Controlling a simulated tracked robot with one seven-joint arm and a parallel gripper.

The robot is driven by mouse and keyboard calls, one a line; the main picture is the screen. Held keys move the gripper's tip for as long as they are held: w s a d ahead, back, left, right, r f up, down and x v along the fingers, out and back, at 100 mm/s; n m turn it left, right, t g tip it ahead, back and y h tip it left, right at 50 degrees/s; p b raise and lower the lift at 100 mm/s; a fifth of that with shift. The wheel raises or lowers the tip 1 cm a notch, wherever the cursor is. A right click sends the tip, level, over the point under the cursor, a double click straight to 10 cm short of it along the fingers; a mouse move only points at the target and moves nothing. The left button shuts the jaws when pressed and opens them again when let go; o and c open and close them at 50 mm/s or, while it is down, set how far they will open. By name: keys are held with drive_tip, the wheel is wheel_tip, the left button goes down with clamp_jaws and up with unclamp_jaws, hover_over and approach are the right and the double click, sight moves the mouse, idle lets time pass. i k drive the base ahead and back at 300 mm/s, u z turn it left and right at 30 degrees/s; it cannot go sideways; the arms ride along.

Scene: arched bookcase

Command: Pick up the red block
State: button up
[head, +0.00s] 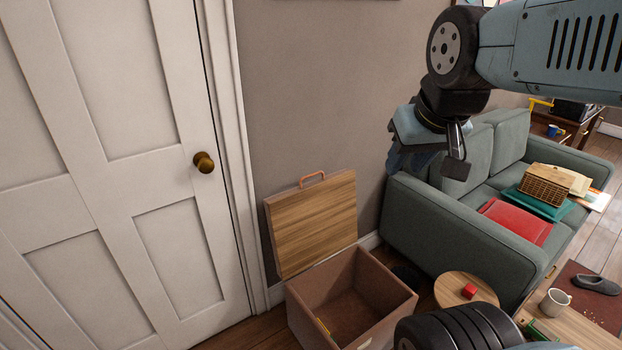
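The red block (469,291) is a small cube on a round wooden side table (452,285), at the lower right of the head view. The table stands in front of the green sofa's near arm, and my own body hides part of its near side. My gripper (428,166) hangs in the air near the sofa's back corner, well above the block and to its left in the picture. Its fingers look apart, with nothing seen between them.
An open wooden box (350,295) with its lid raised stands left of the side table. The green sofa (450,235) holds a red cushion (517,221) and a wicker basket (545,187). A white mug (554,302) stands at right. A closed white door (110,150) fills the left.

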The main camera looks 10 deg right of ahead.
sight(469, 290)
drive_tip(key=u, duration=1.4)
drive_tip(key=i, duration=0.1)
drive_tip(key=z, duration=2.8)
